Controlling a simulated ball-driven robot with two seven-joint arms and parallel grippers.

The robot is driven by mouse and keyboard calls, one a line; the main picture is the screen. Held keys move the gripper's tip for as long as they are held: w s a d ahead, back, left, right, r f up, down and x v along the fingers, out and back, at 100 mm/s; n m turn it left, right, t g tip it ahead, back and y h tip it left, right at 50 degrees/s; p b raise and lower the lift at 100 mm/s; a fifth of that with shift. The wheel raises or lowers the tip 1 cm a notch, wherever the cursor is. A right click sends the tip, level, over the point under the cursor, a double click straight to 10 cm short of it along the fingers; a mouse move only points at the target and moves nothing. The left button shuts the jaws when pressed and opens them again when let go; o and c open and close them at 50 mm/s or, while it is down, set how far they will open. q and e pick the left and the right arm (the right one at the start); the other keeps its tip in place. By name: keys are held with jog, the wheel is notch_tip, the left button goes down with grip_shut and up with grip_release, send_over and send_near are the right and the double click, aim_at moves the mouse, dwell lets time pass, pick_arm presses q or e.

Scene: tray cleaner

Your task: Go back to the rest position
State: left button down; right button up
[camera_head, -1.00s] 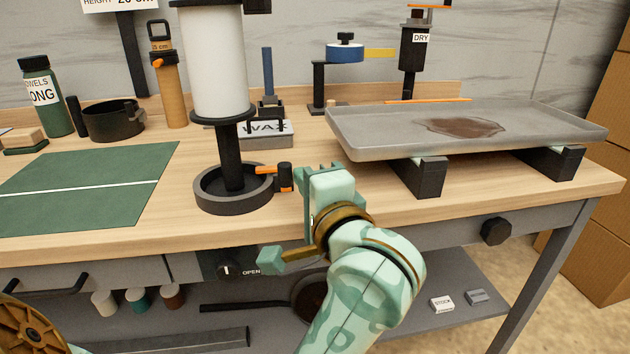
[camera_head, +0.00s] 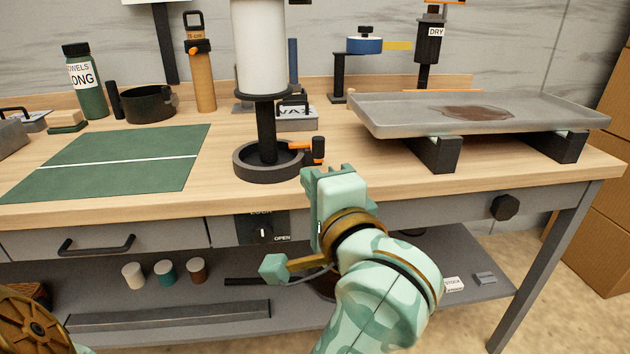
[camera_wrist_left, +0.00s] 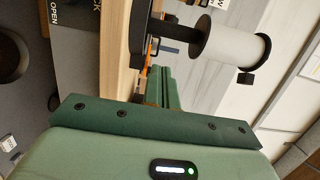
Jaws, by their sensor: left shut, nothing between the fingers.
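My left gripper (camera_head: 322,178) is pale green and stands at the front edge of the workbench, pointing forward. It is shut and empty. It is just in front of and right of the black round base of the paper towel stand, by the orange and black clamp (camera_head: 314,150). In the left wrist view its closed fingers (camera_wrist_left: 165,85) point toward the bench edge and towel stand. My right gripper is not in the head view.
The towel stand (camera_head: 267,130) is close to my left gripper. A stained grey tray (camera_head: 390,118) rests on black supports at the right. A green mat (camera_head: 110,175) lies at the left. A drawer (camera_head: 110,240) and lower shelf (camera_head: 470,270) are below the bench top.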

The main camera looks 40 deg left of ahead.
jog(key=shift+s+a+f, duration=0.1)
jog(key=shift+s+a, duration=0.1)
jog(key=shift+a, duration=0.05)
